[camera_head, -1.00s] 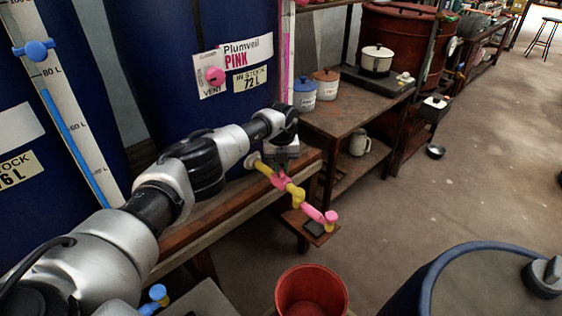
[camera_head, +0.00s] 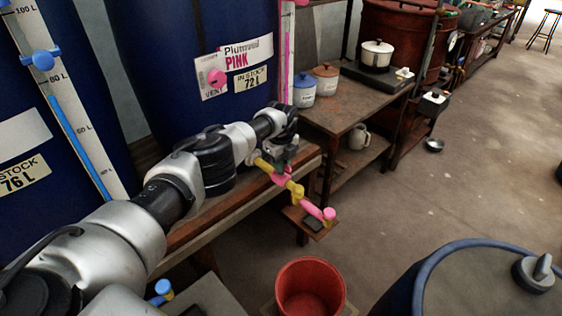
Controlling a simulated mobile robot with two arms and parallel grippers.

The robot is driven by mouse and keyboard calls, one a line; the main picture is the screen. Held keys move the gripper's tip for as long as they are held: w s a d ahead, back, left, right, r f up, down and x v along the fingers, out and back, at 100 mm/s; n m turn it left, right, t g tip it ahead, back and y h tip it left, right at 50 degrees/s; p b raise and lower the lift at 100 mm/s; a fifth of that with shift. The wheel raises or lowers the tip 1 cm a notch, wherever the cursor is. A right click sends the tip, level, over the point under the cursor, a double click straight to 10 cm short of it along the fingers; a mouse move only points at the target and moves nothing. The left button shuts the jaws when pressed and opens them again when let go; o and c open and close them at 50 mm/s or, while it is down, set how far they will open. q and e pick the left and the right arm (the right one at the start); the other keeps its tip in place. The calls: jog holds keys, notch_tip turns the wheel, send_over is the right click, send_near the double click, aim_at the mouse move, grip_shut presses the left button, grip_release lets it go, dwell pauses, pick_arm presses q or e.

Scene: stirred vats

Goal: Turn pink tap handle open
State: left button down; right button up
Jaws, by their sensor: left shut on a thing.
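The pink tap (camera_head: 311,207) sticks out on a yellow pipe (camera_head: 264,165) from the foot of the blue vat (camera_head: 180,70) labelled Plumveil PINK. Its pink handle (camera_head: 279,179) sits on the pipe, mostly hidden under my gripper. My left gripper (camera_head: 283,168) reaches down from above and is shut on the handle. The fingertips are small and partly hidden, so the handle's exact angle is hard to tell. My right gripper is out of view.
A red bucket (camera_head: 310,286) stands on the floor below and in front of the spout. A blue drum (camera_head: 470,285) is at lower right. A blue tap (camera_head: 160,290) is at lower left. A side table (camera_head: 352,112) holds pots and canisters.

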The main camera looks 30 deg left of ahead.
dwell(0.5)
pick_arm(q)
jog(key=c, duration=1.1)
grip_release()
jog(key=shift+r, duration=0.1)
jog(key=shift+r, duration=0.35)
notch_tip(320, 180, up, 10)
jog(key=p, duration=0.1)
jog(key=shift+p, duration=0.4)
jog(key=shift+f, duration=0.1)
